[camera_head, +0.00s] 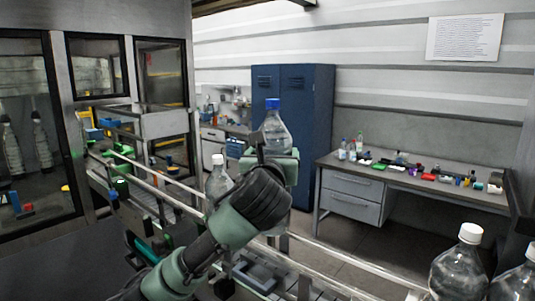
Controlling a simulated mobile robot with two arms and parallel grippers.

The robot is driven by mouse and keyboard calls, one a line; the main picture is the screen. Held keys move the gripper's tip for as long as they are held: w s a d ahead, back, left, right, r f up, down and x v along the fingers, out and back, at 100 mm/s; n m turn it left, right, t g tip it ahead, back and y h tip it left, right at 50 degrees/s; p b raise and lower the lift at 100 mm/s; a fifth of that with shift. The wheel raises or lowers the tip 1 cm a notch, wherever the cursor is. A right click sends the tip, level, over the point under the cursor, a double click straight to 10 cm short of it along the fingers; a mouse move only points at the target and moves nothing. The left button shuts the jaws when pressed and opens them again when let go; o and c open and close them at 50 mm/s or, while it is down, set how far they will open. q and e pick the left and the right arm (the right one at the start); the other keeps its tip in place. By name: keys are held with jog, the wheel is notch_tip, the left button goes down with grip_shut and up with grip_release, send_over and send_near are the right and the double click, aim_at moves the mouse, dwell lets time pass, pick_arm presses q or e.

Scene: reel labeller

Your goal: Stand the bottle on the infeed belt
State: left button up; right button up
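A clear bottle with a blue cap (275,124) is upright near the middle of the view. My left gripper (262,146) is at this bottle, with a dark finger against its left side. It appears shut on the bottle. The bottle's lower part and the other finger are hidden by the green and black wrist. The infeed belt (165,209) runs between metal rails from the lower right towards the machine at the left. A white-capped clear bottle (217,178) stands at the belt just left of my wrist, its lower part hidden. My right gripper is not in view.
Clear bottles with white caps (459,265) stand close at the lower right. A metal guide rail (325,276) runs along the belt. The glazed machine (90,60) fills the left. A desk (400,185) with small coloured items and a blue locker (308,120) stand behind.

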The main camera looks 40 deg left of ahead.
pick_arm(q)
notch_tip(320, 180, down, 11)
jog(key=shift+a+f+p, duration=0.1)
jog(key=shift+f+p, duration=0.05)
jog(key=shift+p, duration=0.45)
jog(key=shift+w+f, duration=0.1)
jog(key=shift+f, duration=2.3)
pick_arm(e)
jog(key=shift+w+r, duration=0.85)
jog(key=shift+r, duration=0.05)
pick_arm(q)
jog(key=o, duration=2)
jog(key=shift+f, duration=0.35)
jog(key=shift+o, duration=0.2)
jog(key=shift+r, duration=0.1)
